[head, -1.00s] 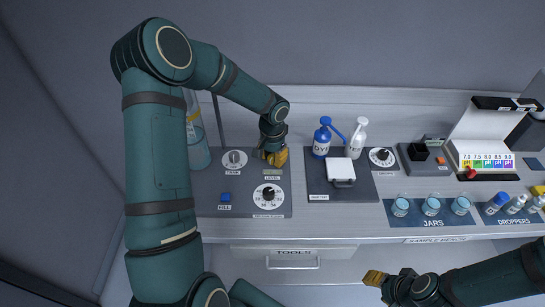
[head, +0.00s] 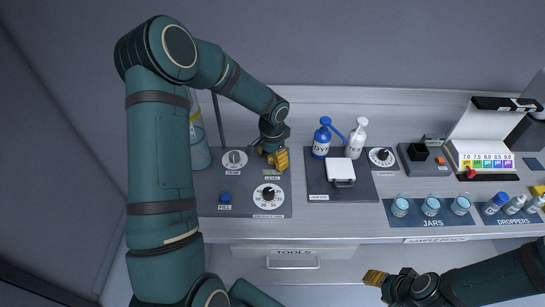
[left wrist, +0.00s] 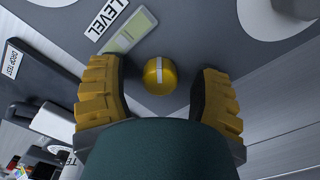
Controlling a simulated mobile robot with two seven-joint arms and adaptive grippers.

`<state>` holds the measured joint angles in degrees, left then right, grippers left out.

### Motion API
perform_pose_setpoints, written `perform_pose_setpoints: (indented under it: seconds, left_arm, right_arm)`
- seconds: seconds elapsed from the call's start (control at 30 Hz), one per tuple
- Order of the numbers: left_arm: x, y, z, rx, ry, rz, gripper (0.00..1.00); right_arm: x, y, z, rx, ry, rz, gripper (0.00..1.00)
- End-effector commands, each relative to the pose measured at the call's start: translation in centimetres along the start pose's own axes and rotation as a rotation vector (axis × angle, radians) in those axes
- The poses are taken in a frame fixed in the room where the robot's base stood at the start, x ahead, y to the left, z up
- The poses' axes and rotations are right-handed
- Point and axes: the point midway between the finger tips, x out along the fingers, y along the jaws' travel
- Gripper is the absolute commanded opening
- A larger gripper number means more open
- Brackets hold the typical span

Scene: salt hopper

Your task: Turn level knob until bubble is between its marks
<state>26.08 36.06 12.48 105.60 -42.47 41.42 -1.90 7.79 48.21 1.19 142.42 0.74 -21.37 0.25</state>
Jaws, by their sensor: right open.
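The level knob (left wrist: 160,75) is a round yellow knob with a white stripe, seen in the left wrist view. The greenish level vial (left wrist: 128,32) lies beside it, next to the LEVEL label (left wrist: 106,19). I cannot clearly make out the bubble against its marks. My left gripper (left wrist: 160,90) is open, with a yellow finger on each side of the knob and gaps between. In the head view my left gripper (head: 277,159) is over the LEVEL area and hides the knob. My right gripper (head: 375,278) is open, in front of the bench and away from the panel.
The panel also has a dial (head: 268,195), an upper knob (head: 234,159) and a blue FILL button (head: 225,197). Right of it stand a blue bottle (head: 321,144), a white bottle (head: 356,142) and a white lidded box (head: 341,171). Jars (head: 431,206) are further right.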

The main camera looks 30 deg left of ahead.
Motion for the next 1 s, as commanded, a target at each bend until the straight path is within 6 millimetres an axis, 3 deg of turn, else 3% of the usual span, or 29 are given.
perform_pose_setpoints:
  seconds: [0.37,0.8,1.0]
  left_arm:
    - [-1.0,-0.1,-0.1,-0.001,0.003,-0.003,0.64]
    - [-9.2,0.0,-0.1,-0.001,0.004,-0.003,0.64]
    - [-11.5,0.0,-0.1,0.0,0.003,-0.002,0.64]
  right_arm:
    - [0.0,0.0,0.0,0.0,0.0,0.0,0.47]
    - [0.0,0.0,0.0,0.0,0.0,0.0,0.47]
    - [0.0,0.0,0.0,0.0,0.0,0.0,0.47]
